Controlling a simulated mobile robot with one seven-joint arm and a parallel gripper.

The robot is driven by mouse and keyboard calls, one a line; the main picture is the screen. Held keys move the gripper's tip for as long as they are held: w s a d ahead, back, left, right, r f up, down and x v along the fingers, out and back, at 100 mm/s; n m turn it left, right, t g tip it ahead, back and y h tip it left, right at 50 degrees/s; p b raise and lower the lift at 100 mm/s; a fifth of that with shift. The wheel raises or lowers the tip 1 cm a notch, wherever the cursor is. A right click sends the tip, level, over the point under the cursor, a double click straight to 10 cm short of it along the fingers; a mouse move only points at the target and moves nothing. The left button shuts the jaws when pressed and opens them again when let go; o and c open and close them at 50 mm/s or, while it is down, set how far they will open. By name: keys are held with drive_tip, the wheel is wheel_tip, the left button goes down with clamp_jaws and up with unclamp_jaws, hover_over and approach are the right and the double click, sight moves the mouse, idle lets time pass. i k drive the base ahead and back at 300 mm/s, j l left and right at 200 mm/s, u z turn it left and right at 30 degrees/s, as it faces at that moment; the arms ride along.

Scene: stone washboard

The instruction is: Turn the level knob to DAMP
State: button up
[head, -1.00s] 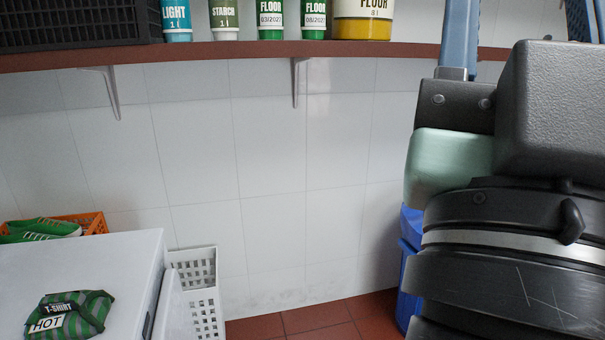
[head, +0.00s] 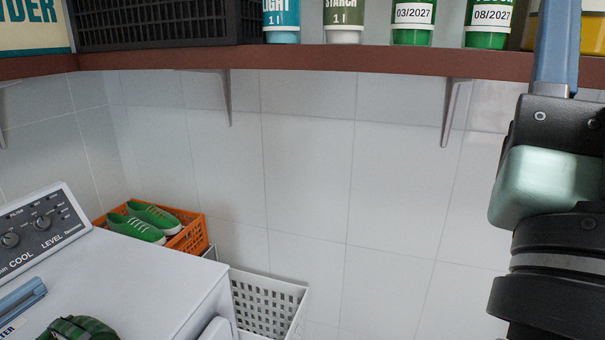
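The level knob (head: 43,222) is a small dark round knob on the grey control panel (head: 68,217) of a white machine (head: 150,270) at the left edge of the head view. The word LEVEL is printed below it. Its pointer and the small marks around it are too small to read, so its setting cannot be told. A second knob (head: 10,240) sits to its left, near the word COOL. My arm stands at the right side of the picture, far from the panel. My gripper is not in view.
A green striped folded cloth (head: 80,329) and a light blue object (head: 22,298) lie on the machine. Behind are an orange crate (head: 196,237) with green shoes (head: 140,222) and a white basket (head: 265,305). A red-brown shelf (head: 330,60) with bottles runs above.

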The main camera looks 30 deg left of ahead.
sight(40, 223)
drive_tip(key=i+j+u, duration=0.1)
drive_tip(key=i+u, duration=0.15)
drive_tip(key=u, duration=0.2)
drive_tip(key=i+u, duration=0.25)
drive_tip(key=u, duration=0.15)
drive_tip(key=i+u, duration=0.25)
drive_tip(key=u, duration=0.2)
drive_tip(key=i+l+u, duration=0.15)
drive_tip(key=u, duration=0.25)
drive_tip(key=i+j+u, duration=0.1)
drive_tip(key=i+u, duration=0.15)
drive_tip(key=u, duration=0.15)
drive_tip(key=i+u, duration=0.25)
drive_tip(key=u, duration=0.15)
drive_tip(key=i+u, duration=0.25)
drive_tip(key=u, duration=0.15)
